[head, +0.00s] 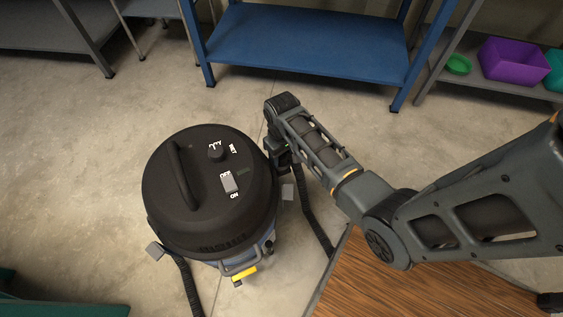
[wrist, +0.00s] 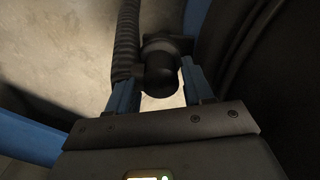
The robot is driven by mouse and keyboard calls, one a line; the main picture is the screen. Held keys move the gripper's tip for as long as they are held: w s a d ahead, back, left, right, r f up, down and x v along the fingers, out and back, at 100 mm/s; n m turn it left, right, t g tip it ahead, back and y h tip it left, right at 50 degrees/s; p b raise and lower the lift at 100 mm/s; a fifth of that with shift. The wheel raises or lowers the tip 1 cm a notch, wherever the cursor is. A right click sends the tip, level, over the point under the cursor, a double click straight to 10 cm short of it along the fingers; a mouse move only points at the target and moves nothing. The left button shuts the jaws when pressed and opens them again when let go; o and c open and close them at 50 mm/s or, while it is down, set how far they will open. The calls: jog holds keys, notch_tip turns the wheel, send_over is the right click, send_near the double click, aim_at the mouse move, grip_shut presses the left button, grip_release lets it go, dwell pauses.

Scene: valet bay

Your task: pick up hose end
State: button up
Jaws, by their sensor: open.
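The black vacuum (head: 210,185) stands on the floor, left of my arm in the head view. In the wrist view, my gripper (wrist: 158,82) has its two blue fingers apart. A short black cylinder, which looks like the hose end (wrist: 160,70), lies between the fingers. A ribbed black hose (wrist: 126,40) runs up beside the left finger. Whether the fingers touch the hose end, I cannot tell. In the head view my gripper is low at the vacuum's right side, its fingertips mostly hidden, and the hose end cannot be made out.
The vacuum's dark side fills the right of the wrist view, close to the right finger. A wooden surface (head: 400,295) lies below my arm. A blue shelf (head: 310,45) stands behind. Purple bin (head: 513,62) and green bowl (head: 458,65) sit on a grey shelf. Floor (head: 80,170) left is clear.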

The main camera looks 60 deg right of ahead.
jog(key=shift+c, duration=0.2)
jog(key=c, duration=0.7)
jog(key=shift+o, duration=0.2)
jog(key=shift+r, duration=0.2)
jog(key=shift+r, duration=0.25)
notch_tip(320, 180, up, 4)
jog(key=shift+f+p, duration=0.25)
jog(key=shift+p, duration=0.75)
jog(key=s+r+p, duration=0.2)
jog(key=s+r, duration=0.1)
jog(key=s, duration=0.2)
jog(key=s+d+r+p, duration=0.1)
jog(key=s+r, duration=0.2)
jog(key=s, duration=0.3)
jog(key=shift+s+d+r+p, duration=0.15)
jog(key=shift+s+r+p, duration=0.15)
jog(key=shift+r+p, duration=0.05)
